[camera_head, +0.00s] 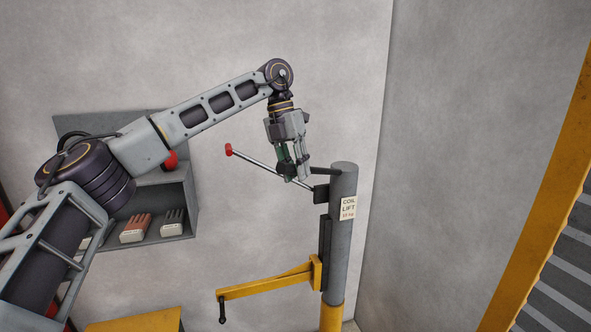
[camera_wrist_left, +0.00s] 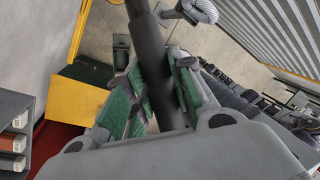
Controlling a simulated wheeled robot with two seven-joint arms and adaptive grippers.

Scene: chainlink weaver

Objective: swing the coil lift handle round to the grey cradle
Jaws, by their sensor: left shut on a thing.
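The grey coil lift post (camera_head: 342,230) stands right of centre with a "COIL LIFT" label. A dark bar, the handle (camera_head: 323,170), runs left from near the post's top to my left gripper (camera_head: 296,178). In the left wrist view the dark handle (camera_wrist_left: 148,45) passes between the green-padded fingers of my left gripper (camera_wrist_left: 158,92), which is shut on it. A thin silver rod with a red knob (camera_head: 228,149) slopes from the post's bracket past the fingers. I cannot pick out the grey cradle for certain. My right gripper is not in view.
A yellow boom (camera_head: 265,285) with a dark hook juts left from the lower post. A grey shelf (camera_head: 190,205) stands behind my left arm. A yellow box (camera_head: 135,321) lies below. A yellow frame (camera_head: 540,180) edges the right; bare wall lies between it and the post.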

